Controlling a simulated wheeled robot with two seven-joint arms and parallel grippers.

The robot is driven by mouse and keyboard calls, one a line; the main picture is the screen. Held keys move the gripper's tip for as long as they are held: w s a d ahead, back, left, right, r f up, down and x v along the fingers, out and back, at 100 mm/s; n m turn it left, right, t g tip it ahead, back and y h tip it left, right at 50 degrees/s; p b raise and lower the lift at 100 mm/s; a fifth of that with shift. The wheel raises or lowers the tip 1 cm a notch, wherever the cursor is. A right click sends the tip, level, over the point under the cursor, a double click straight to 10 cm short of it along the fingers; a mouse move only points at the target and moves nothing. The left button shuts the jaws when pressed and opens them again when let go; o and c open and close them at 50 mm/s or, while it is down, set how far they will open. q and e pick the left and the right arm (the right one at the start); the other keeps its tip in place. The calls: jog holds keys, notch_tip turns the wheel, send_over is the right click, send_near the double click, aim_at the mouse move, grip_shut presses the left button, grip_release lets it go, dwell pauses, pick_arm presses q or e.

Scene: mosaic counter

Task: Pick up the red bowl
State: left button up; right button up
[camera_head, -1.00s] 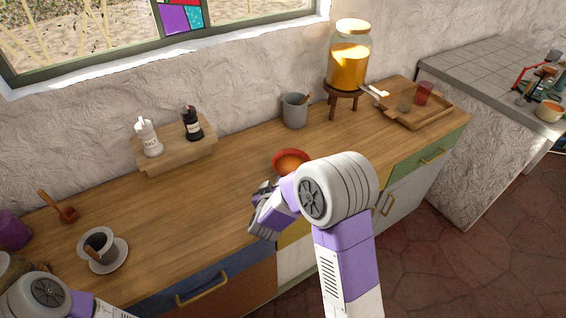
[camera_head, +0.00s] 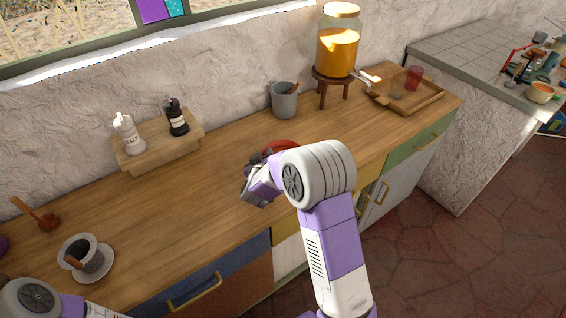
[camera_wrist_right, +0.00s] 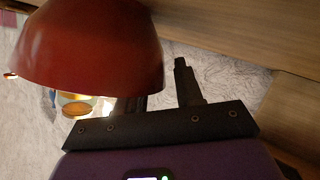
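The red bowl (camera_head: 281,146) sits on the wooden counter, mostly hidden behind my right arm in the head view. In the right wrist view, which is upside down, the bowl (camera_wrist_right: 85,45) fills the upper left, close to the gripper. My right gripper (camera_head: 252,190) is at the near-left side of the bowl. In the wrist view its fingers (camera_wrist_right: 158,92) are apart. One finger is partly hidden behind the bowl's rim and the other is clear beside it; I cannot tell whether either touches. My left arm shows at the lower left, its gripper out of view.
A grey mug (camera_head: 285,101) and a juice dispenser (camera_head: 338,55) on a stand are behind the bowl. A wooden tray (camera_head: 425,103) is at the right. A shelf with two bottles (camera_head: 165,157) and a cup on a saucer (camera_head: 98,275) are left. The counter's middle left is clear.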

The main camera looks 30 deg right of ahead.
jog(key=shift+c, duration=0.3)
grip_shut()
jog(key=shift+r, duration=0.1)
